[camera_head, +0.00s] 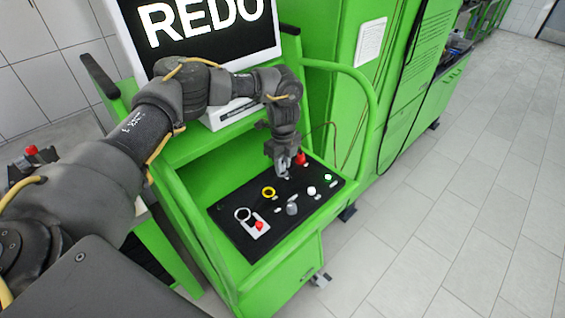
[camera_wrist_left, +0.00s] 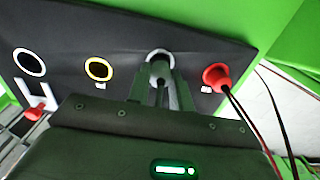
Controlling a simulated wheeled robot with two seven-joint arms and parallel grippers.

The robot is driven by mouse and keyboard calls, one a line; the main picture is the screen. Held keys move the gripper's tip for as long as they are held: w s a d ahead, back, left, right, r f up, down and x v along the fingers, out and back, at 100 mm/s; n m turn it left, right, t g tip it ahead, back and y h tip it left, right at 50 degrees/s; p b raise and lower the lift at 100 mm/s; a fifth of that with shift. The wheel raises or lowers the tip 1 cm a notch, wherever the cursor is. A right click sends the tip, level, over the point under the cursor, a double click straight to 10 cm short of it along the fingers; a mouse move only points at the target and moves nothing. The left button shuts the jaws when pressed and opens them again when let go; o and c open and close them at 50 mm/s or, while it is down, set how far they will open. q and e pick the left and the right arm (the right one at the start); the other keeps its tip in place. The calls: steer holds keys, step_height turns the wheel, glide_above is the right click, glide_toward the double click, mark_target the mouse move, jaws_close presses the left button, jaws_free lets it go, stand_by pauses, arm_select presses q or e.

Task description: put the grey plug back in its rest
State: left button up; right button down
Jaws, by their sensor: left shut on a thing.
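My left gripper (camera_head: 284,172) reaches down to the black sloping panel (camera_head: 232,235) of the green bench. It also shows in the left wrist view (camera_wrist_left: 160,88), shut on the grey plug (camera_wrist_left: 160,56). The plug is at the panel, in line with the ringed openings, between the yellow ring and the red plug. The fingers hide much of it, so I cannot tell how deep it sits. My right gripper is not in view.
A red plug (camera_wrist_left: 215,77) with cables is close beside the fingers. A yellow ring (camera_head: 268,191) and a white ring (camera_head: 242,214) lie along the row. A grey knob (camera_head: 292,208) and white button (camera_head: 311,190) are nearer the front. A green rail (camera_head: 350,80) borders the bench.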

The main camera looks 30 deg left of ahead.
arm_select(q)
steer(key=shift+f+b, duration=0.3)
steer(key=shift+f, duration=0.25)
steer(key=shift+f, duration=0.4)
steer(key=shift+d, duration=0.1)
steer(key=shift+r, duration=0.2)
steer(key=shift+r+p, duration=0.35)
steer(key=shift+r, duration=0.15)
steer(key=shift+r, duration=0.25)
steer(key=shift+r+p, duration=0.1)
steer(key=shift+p, duration=0.4)
stand_by(0.6)
steer(key=shift+f+b, duration=0.35)
steer(key=shift+f, duration=0.3)
stand_by(0.3)
